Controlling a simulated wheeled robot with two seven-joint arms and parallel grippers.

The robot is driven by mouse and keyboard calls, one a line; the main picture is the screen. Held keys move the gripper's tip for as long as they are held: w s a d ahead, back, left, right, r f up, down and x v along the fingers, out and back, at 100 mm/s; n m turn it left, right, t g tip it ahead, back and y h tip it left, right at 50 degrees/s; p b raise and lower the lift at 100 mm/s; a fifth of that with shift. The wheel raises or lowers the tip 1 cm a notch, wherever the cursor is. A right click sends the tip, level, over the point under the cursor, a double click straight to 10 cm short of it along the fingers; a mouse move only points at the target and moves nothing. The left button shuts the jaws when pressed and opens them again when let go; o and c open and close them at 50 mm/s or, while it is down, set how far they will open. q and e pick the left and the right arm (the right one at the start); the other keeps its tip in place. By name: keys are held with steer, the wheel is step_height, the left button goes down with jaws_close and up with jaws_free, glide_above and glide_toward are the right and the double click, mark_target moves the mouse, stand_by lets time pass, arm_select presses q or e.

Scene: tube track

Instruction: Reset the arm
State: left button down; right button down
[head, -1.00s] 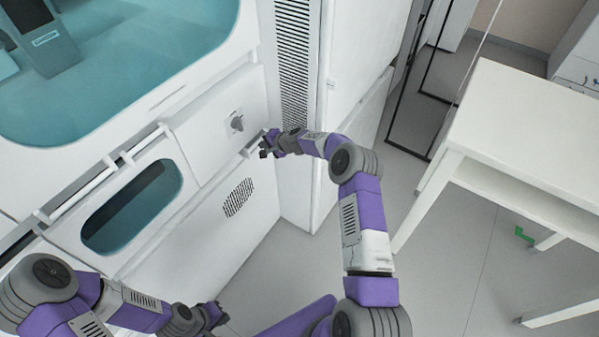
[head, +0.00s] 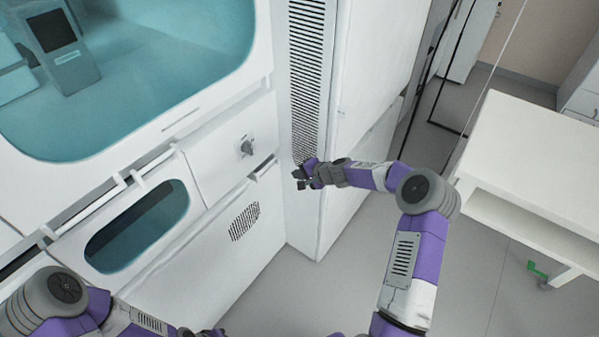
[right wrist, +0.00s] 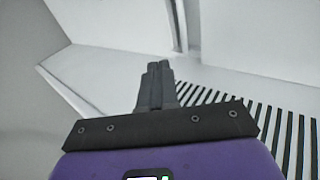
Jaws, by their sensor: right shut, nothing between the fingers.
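My right arm reaches forward over the floor. Its gripper (head: 299,180) is beside the vented corner of the white machine, a little right of the front panel's handle. In the right wrist view the fingers (right wrist: 157,72) are together and hold nothing, with a white surface and dark vent slots behind them. Whether the gripper touches the machine is not clear. My left gripper (head: 208,333) is at the bottom edge of the head view, mostly cut off, so its fingers cannot be judged.
The white machine (head: 232,165) with teal windows fills the left, with a knob (head: 246,148) and handles standing out. A white cabinet (head: 375,80) stands behind my right gripper. A white table (head: 530,150) is on the right. Grey floor (head: 300,290) is open between.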

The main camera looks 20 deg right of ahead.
steer(key=shift+s, duration=0.25)
steer(key=s+a+f+n+g, duration=0.4)
steer(key=s+a+f+g, duration=0.1)
steer(key=s+a+f, duration=0.8)
steer(key=s+a+f+n+g, duration=0.2)
steer(key=s+a+n, duration=0.1)
steer(key=s, duration=0.8)
steer(key=s+a+f+n+g, duration=0.2)
steer(key=s+a+n, duration=0.1)
steer(key=s, duration=0.9)
steer(key=shift+s+a+f, duration=0.25)
steer(key=shift+a, duration=0.15)
